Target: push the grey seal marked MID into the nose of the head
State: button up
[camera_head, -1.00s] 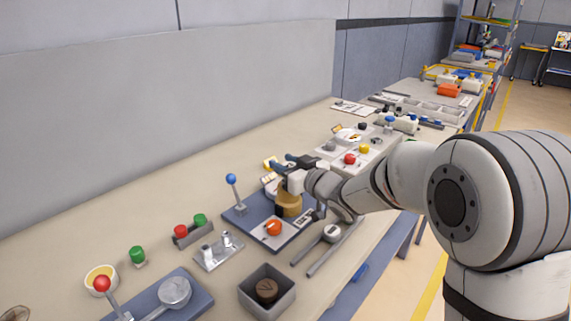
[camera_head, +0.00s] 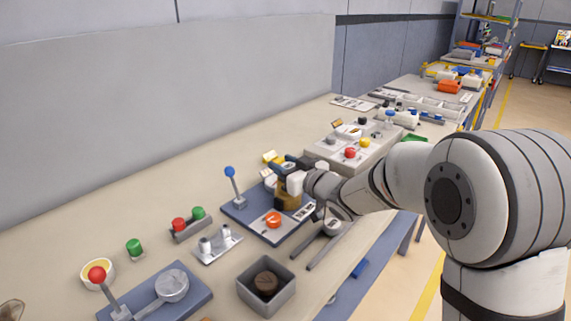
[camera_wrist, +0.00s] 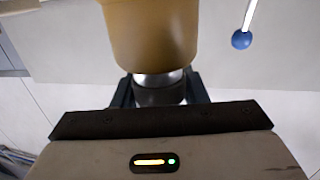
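The head is a brass-coloured cylinder (camera_head: 289,202) on a blue-grey base plate (camera_head: 240,216). My gripper (camera_head: 283,177) is right at it and covers part of it. In the wrist view the brass body (camera_wrist: 150,35) ends in a bright metal ring, its nose (camera_wrist: 158,78). A dark grey round piece, apparently the seal (camera_wrist: 160,95), sits between my two fingers (camera_wrist: 160,90), in line with the nose and against or very close to it. The fingers look closed on its sides. No MID marking is readable, and how deep the seal sits cannot be told.
A lever with a blue ball (camera_head: 229,172) stands left of the head; the ball shows in the wrist view (camera_wrist: 241,40). An orange knob (camera_head: 273,220) is in front. An open grey box (camera_head: 246,293) and a two-rail stand (camera_head: 325,245) are nearer.

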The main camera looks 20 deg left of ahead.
jog(key=o, duration=0.5)
jog(key=shift+c, duration=0.2)
jog(key=shift+r, duration=0.1)
notch_tip(320, 180, up, 10)
jog(key=shift+f+p, duration=0.1)
jog(key=shift+p, duration=0.85)
